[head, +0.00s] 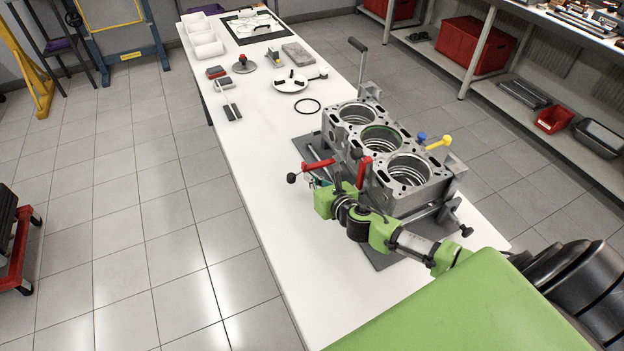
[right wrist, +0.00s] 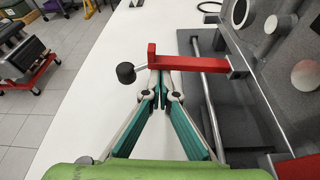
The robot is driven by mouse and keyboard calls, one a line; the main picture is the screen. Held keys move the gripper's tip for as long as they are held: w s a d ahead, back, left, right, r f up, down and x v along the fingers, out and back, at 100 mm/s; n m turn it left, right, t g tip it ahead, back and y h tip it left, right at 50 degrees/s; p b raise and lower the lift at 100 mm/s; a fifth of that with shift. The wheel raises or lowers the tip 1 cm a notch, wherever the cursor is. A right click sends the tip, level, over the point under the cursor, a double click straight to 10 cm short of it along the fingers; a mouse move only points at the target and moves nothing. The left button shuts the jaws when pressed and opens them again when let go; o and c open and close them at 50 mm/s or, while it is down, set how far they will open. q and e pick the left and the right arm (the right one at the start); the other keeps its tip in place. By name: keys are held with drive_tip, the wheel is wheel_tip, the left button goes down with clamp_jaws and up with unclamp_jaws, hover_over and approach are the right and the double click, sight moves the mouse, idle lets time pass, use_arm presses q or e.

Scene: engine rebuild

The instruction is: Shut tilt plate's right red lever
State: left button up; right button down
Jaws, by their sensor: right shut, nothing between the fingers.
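The grey engine block (head: 400,185) sits on the tilt plate fixture, which has two red levers. One red lever (head: 318,166) points left in the head view, its black knob at its outer end; it also shows in the right wrist view (right wrist: 195,63). The other red lever (head: 364,172) stands nearly upright, further right in the head view; a red part is cut off at the wrist view's lower right corner. My right gripper (right wrist: 163,80) is shut and empty, fingertips at the left-pointing lever's bar near its knob (right wrist: 126,73). Contact is unclear. My left gripper is out of view.
A metal rod (right wrist: 207,90) runs beside my right fingers over a dark mat (right wrist: 240,115). The white table (head: 240,180) is clear left of the block. A black ring (head: 307,106) and several parts lie further back. A yellow-handled piece (head: 440,142) is beyond the block.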

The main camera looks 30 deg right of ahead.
sight(316, 163)
wheel_tip(316, 163, up, 2)
drive_tip(key=shift+d+r+m+y+p, duration=0.1)
drive_tip(key=shift+d+m+y+p, duration=0.05)
drive_tip(key=shift+m+y+p, duration=0.4)
drive_tip(key=shift+r, duration=0.35)
drive_tip(key=r+p, duration=0.1)
drive_tip(key=d+r+p, duration=0.1)
drive_tip(key=shift+d+r+p, duration=0.1)
drive_tip(key=shift+r+p, duration=0.15)
drive_tip(key=shift+p, duration=0.15)
drive_tip(key=shift+s+d, duration=0.1)
drive_tip(key=shift+d, duration=0.05)
